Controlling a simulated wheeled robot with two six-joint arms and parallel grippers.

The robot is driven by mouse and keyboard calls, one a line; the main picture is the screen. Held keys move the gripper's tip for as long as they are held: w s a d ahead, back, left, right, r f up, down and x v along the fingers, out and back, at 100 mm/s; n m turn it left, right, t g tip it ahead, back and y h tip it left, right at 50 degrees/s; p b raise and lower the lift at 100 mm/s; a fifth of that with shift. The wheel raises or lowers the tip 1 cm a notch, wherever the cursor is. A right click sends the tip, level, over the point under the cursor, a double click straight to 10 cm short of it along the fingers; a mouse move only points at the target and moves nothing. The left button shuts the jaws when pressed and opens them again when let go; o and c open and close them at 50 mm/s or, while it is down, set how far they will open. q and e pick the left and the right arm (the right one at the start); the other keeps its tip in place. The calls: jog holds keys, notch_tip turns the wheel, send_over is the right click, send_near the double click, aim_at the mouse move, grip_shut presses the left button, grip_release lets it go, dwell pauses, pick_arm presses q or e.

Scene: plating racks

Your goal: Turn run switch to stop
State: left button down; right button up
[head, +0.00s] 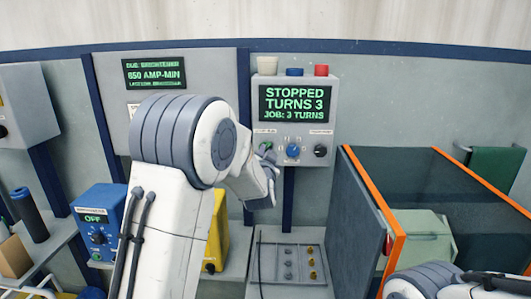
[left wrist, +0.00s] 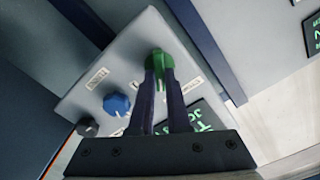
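The control box (head: 262,112) hangs on the back wall, and its screen (head: 295,103) reads STOPPED, TURNS 3, JOB: 3 TURNS. Its green knob, apparently the run switch (left wrist: 158,62), shows in the left wrist view, with a pointer ridge toward the fingers. My left gripper (left wrist: 160,78) has its two dark fingertips closed on either side of the green knob.
A blue knob (head: 293,150) and a black knob (head: 320,150) sit right of the green one. White, blue and red caps top the box. Below is a grey tray (head: 262,277); to the right, an orange-edged tank (head: 398,245). A blue box (head: 97,203) reads OFF.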

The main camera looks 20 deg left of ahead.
pick_arm(q)
jog(key=shift+a+n+b, duration=0.2)
jog(key=shift+n+b, duration=6.7)
jog(key=shift+b, duration=0.5)
jog(key=c, duration=0.9)
grip_release()
jog(key=b+v, duration=0.1)
jog(key=v, duration=0.9)
jog(key=shift+s, duration=0.3)
